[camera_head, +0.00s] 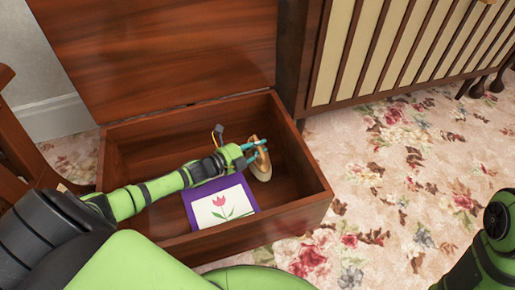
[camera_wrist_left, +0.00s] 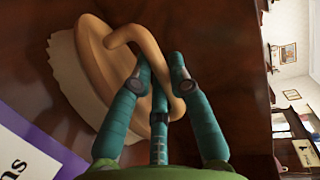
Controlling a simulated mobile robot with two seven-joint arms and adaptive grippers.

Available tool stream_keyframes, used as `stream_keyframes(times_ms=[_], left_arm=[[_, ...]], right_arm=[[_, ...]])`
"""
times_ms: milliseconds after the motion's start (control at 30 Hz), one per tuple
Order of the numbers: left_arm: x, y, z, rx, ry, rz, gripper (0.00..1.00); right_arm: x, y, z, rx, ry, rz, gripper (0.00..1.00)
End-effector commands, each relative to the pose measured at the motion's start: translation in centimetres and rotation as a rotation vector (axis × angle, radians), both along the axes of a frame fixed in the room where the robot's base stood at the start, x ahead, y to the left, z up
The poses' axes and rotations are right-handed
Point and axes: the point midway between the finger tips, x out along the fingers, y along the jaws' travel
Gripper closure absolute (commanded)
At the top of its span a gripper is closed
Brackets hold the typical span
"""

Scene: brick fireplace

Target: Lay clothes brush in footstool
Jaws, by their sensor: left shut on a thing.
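The clothes brush (camera_head: 261,166) is tan wood with a curved handle. In the left wrist view the brush (camera_wrist_left: 92,62) shows pale bristles on its left side. My left gripper (camera_head: 250,150) is shut on the brush's handle, its teal fingers around the curved part. The footstool (camera_head: 270,212) is an open reddish-brown wooden box with its lid (camera_head: 165,50) raised at the back. The gripper and brush are inside the box outline, near its right part. I cannot tell whether the brush touches the floor of the box.
A purple-edged card or book with a tulip picture (camera_head: 222,206) lies in the box beside my left arm. A slatted wooden cabinet (camera_head: 385,50) stands behind to the right. Floral carpet (camera_head: 385,180) is clear to the right. My right arm shows at the lower right edge.

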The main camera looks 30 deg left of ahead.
Motion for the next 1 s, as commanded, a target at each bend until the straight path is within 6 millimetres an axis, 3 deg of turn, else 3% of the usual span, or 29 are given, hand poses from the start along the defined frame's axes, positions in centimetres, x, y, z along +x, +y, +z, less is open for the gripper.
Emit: stream_keyframes(times_ms=[200, 233, 300, 700, 1000], left_arm=[[0.0, 0.0, -0.3, 0.0, -0.001, 0.0, 1.0], [0.0, 0.0, -0.4, 0.0, 0.0, 0.0, 0.77], [0.0, 0.0, -0.3, 0.0, 0.0, 0.0, 0.58], [0.0, 0.0, 0.2, 0.001, 0.001, 0.0, 0.58], [-4.6, 1.9, 1.4, 0.001, 0.007, 0.001, 0.58]], right_arm=[[-0.1, 0.0, -0.1, -0.001, -0.005, 0.0, 0.6], [-0.2, 0.0, 0.1, 0.0, -0.009, 0.0, 0.6], [-0.2, 0.0, 0.2, 0.0, -0.009, 0.0, 0.6], [-0.3, 0.0, 0.5, 0.0, -0.012, 0.001, 0.6], [2.4, -0.1, -0.8, -0.002, 0.111, 0.001, 0.6]])
